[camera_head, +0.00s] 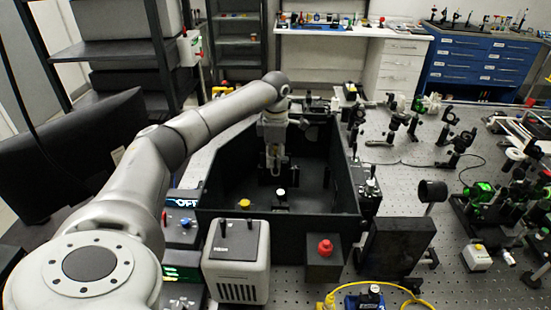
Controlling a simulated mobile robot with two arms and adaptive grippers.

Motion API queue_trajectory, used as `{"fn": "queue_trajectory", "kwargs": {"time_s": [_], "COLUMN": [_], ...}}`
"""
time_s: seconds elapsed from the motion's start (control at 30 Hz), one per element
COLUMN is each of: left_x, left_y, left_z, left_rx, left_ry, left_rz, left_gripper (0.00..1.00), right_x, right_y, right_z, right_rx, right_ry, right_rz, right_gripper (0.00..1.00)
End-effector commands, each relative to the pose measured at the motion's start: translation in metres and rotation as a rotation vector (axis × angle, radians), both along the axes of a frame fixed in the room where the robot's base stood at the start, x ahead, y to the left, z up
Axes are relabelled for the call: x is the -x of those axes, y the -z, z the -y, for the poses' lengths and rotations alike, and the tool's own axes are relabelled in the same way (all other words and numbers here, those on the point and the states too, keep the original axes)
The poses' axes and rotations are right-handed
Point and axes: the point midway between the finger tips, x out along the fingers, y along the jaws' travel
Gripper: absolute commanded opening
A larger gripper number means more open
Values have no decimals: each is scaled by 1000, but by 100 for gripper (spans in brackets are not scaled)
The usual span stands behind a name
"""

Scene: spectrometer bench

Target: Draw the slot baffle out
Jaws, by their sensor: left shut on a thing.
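A black open-topped enclosure (310,226) stands on the bench in the middle of the head view. My left arm comes in from the left and reaches over it. My left gripper (273,163) points down inside the enclosure, towards its back. It is shut on a dark thing that I take to be the slot baffle; its outline blends with the black walls, so I cannot tell how far it sits in its slot. My right gripper is not in view.
Small optics posts (281,194) stand on the enclosure floor. A beige lamp housing (237,281) and a black box with a red knob (325,248) stand in front. A black panel (393,246) and many optic mounts stand to the right.

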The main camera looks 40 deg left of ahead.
Motion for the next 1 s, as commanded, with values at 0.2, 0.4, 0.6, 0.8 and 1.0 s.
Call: {"fn": "queue_trajectory", "kwargs": {"time_s": [0.2, 0.4, 0.6, 0.8, 1.0], "left_x": [0, 0, 0, 0, 0], "left_y": [0, -4, -12, -20, -28], "left_z": [0, 0, 0, 0, 0], "left_rx": [0, 0, 0, 0, 0], "left_ry": [0, 0, 0, 0, 0], "left_rz": [0, 1, 1, 1, 1], "left_gripper": [0, 0, 0, 0, 0], "right_x": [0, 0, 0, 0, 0], "right_y": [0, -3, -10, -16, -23], "right_z": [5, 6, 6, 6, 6], "right_rx": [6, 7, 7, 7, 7], "right_ry": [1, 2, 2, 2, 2], "right_rz": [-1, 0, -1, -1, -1], "right_gripper": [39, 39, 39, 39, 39]}}
